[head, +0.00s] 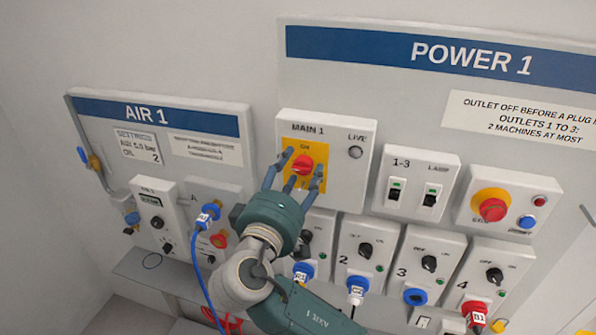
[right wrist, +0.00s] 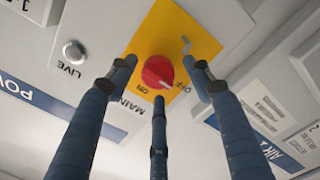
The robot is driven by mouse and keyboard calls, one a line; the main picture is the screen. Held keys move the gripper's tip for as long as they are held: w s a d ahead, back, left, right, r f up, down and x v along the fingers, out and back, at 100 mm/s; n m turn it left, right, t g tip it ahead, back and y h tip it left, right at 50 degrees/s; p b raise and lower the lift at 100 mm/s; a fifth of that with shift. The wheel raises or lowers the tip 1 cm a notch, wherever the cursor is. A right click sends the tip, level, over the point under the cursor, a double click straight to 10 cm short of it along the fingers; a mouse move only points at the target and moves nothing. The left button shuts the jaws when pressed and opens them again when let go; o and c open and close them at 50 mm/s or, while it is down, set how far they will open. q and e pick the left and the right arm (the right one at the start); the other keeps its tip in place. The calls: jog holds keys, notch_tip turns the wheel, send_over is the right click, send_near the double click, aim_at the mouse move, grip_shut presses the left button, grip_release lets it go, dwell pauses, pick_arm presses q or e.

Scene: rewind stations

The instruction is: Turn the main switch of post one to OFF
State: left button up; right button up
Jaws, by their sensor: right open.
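The main switch of post one is a red rotary knob (head: 303,165) on a yellow plate, on a grey box marked MAIN 1 (head: 341,135). In the right wrist view the red knob (right wrist: 158,72) lies between the fingertips, with an ON label beside it. I cannot tell for sure which way the knob points. My right gripper (head: 298,172) is open, its three fingers spread around the knob. In the right wrist view the fingers (right wrist: 158,80) appear apart from the knob; contact is unclear. My left gripper is not in view.
A round LIVE lamp (head: 355,152) looks grey. To the right are the 1-3 and lamp switches (head: 414,192) and a red stop button (head: 491,209). Outlet boxes with plugs (head: 357,290) sit below. The AIR 1 panel (head: 215,123) and a blue hose (head: 200,275) are left.

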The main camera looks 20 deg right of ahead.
jog(key=v, duration=1.2)
jog(key=shift+f, duration=0.1)
